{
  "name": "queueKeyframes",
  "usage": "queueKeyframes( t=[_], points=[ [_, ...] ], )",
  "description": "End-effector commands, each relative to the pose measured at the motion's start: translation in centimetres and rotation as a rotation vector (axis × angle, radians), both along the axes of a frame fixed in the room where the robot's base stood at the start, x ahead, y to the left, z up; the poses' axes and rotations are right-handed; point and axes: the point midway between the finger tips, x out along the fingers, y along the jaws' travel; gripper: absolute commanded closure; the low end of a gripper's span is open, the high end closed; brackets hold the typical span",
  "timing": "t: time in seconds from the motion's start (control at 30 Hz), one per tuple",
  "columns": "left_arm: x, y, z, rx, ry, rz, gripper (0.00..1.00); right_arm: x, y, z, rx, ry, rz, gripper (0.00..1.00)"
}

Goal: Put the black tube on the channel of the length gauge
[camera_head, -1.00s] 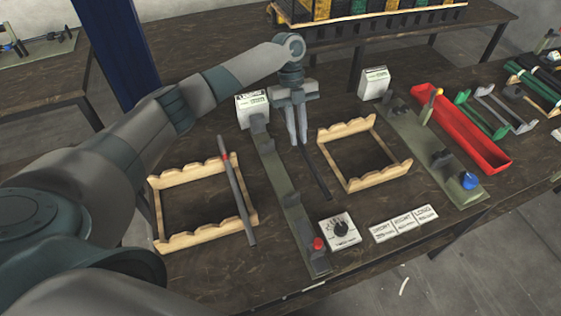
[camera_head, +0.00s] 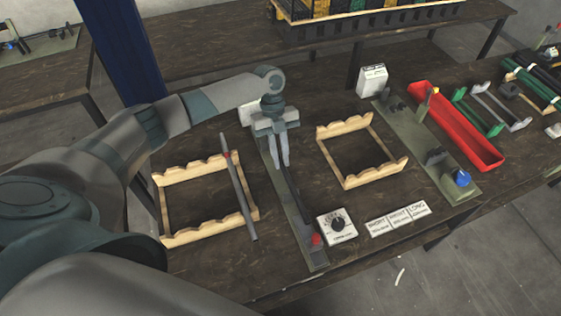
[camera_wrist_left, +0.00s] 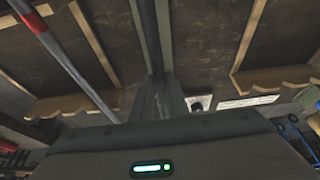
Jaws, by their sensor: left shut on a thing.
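The black tube (camera_head: 292,196) is held in my left gripper (camera_head: 281,165), whose fingers are shut on its far part. The length gauge (camera_head: 307,250) is a long narrow green-grey plate with dark supports and a red knob at its near end. The tube now hangs over this plate, roughly along its length. I cannot tell whether it touches the channel, as gripper and tube hide it. In the left wrist view the tube (camera_wrist_left: 150,35) runs away from the fingers (camera_wrist_left: 158,100) above the green plate (camera_wrist_left: 166,30). My right gripper is not in view.
A grey tube with a red band (camera_head: 238,190) lies across the left wooden rack (camera_head: 190,237). An empty wooden rack (camera_head: 378,178) stands right of the gauge. A red tray (camera_head: 455,125) is farther right.

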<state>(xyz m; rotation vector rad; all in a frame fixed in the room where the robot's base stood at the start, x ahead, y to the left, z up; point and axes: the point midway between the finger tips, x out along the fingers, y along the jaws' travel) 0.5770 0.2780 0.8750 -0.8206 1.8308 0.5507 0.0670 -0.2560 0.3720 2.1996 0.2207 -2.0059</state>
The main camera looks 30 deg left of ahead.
Motion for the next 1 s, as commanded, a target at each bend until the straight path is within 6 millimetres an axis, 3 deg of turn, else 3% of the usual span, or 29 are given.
queueKeyframes(
  t=[0.23,0.6,0.63,0.7,1.0],
  points=[
    [0.0,0.0,-2.5,0.001,0.001,0.001,1.0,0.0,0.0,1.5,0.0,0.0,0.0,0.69],
    [0.0,0.0,-3.1,0.001,0.0,0.0,1.0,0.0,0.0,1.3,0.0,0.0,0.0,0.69],
    [0.0,0.0,-3.1,0.001,0.0,0.0,0.83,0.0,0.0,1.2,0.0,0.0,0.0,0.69],
    [0.0,0.0,-3.1,0.001,0.0,0.0,0.67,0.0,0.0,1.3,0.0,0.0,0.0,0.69],
    [0.0,0.0,-3.0,0.001,0.0,0.0,0.67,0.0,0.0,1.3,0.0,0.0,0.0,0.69]
  ],
)
